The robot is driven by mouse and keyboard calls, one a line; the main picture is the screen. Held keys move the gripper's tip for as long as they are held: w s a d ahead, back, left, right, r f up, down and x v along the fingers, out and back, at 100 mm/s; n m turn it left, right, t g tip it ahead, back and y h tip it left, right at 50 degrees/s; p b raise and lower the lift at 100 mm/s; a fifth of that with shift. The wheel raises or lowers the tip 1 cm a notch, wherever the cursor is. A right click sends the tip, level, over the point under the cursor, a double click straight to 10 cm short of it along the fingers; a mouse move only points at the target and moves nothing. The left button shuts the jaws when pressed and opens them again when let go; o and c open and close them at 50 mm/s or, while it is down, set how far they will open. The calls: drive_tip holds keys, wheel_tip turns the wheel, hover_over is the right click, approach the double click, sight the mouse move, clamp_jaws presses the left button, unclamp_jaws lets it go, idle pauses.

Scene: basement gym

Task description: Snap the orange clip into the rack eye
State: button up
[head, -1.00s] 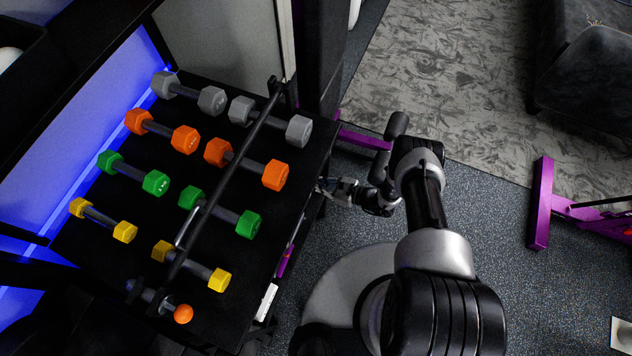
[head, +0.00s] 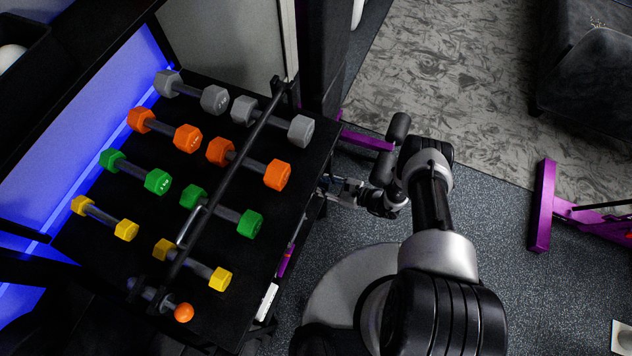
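I cannot make out the orange clip or the rack eye in the head view. The dark dumbbell rack (head: 318,160) stands on the left. My gripper (head: 328,187) is low beside the rack's right edge, at the end of my arm, which hangs over the floor. Its fingertips are small and partly hidden against the dark rack edge. I cannot tell whether they are open, shut or holding anything.
Grey, orange (head: 277,174), green (head: 249,223) and yellow dumbbells lie in rows on the rack. A dark bar (head: 235,165) runs over them, with an orange ball (head: 183,312) near its lower end. A purple frame (head: 541,205) stands on the right. Speckled floor (head: 490,215) is clear between.

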drive_tip(key=v, duration=1)
drive_tip(key=shift+d, duration=0.3)
drive_tip(key=shift+s+r, duration=0.1)
idle(0.4)
drive_tip(key=w+d+r+n+g, duration=0.1)
drive_tip(key=w+r+n+g, duration=0.15)
drive_tip(key=r, duration=0.55)
drive_tip(key=w+r+n+g, duration=0.2)
drive_tip(key=w+r+n, duration=0.15)
drive_tip(key=r, duration=0.55)
wheel_tip(320, 180, up, 18)
drive_tip(key=s+n+g+h, duration=0.2)
drive_tip(key=s+n+h, duration=0.1)
drive_tip(key=n+h, duration=0.3)
drive_tip(key=s+d+r+n+t+h, duration=0.2)
drive_tip(key=s+r+n+h, duration=0.2)
drive_tip(key=s+r, duration=0.6)
drive_tip(key=s+d+r+n+t+h, duration=0.3)
drive_tip(key=s+r+n, duration=0.3)
drive_tip(key=s+r, duration=0.4)
drive_tip(key=shift+t+h, duration=0.35)
drive_tip(key=shift+h, duration=0.05)
